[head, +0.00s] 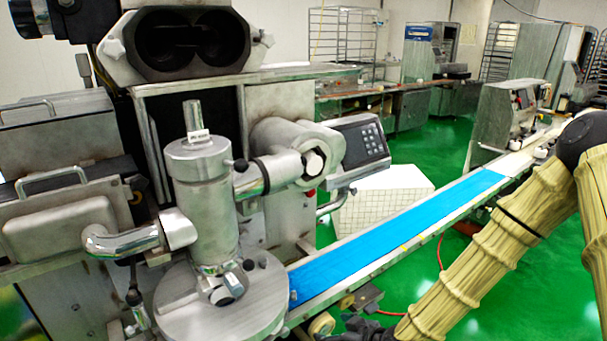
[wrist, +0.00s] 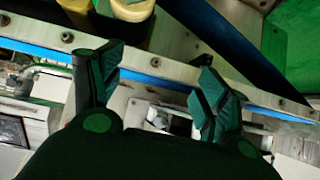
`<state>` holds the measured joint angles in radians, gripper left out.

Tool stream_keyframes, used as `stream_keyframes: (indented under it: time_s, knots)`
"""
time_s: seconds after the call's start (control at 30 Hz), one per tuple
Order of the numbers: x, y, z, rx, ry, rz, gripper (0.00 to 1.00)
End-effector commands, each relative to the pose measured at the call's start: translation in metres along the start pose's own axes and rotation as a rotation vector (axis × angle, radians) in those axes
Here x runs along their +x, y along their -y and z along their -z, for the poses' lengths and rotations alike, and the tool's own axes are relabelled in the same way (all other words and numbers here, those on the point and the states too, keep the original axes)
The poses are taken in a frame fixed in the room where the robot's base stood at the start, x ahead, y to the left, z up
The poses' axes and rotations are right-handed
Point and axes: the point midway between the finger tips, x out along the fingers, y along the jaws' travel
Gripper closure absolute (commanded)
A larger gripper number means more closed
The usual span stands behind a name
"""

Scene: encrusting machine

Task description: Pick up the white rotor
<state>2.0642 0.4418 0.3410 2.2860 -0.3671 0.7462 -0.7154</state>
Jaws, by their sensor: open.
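I cannot make out a white rotor for certain in either view. My gripper (wrist: 158,78) is open in the wrist view, with its two dark green fingers apart and nothing held between them. Beyond the fingers are a metal rail and pale machine parts (wrist: 165,120), too unclear to name. In the head view my arm comes in from the right, and its dark end is partly cut off at the bottom edge. The encrusting machine (head: 205,200) stands at the left, with a steel cylinder on a round base and a black double-bore housing (head: 190,42) above.
A blue conveyor belt (head: 400,229) runs from the machine toward the back right. A white gridded box (head: 385,197) stands behind it. A keypad panel (head: 360,144) sticks out from the machine. Green floor (head: 425,150) lies open behind the belt, with benches and racks farther back.

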Motion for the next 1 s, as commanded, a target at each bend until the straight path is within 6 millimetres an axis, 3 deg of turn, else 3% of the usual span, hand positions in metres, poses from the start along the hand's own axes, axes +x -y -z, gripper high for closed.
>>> stream_keyframes:
  time_s: [0.03, 0.2, 0.3, 0.4, 0.5, 0.63, 1.0]
  knots:
    - [-0.011, -0.013, 0.047, -0.057, -0.077, -0.015, 0.24]
    - [-0.047, -0.051, 0.180, -0.284, -0.313, -0.087, 0.24]
    - [-0.078, -0.071, 0.250, -0.410, -0.435, -0.148, 0.24]
    - [-0.107, -0.086, 0.302, -0.511, -0.525, -0.208, 0.24]
    - [-0.130, -0.095, 0.337, -0.581, -0.585, -0.255, 0.24]
    - [-0.143, -0.101, 0.357, -0.624, -0.619, -0.286, 0.24]
    - [-0.116, -0.104, 0.383, -0.630, -0.622, -0.290, 0.24]
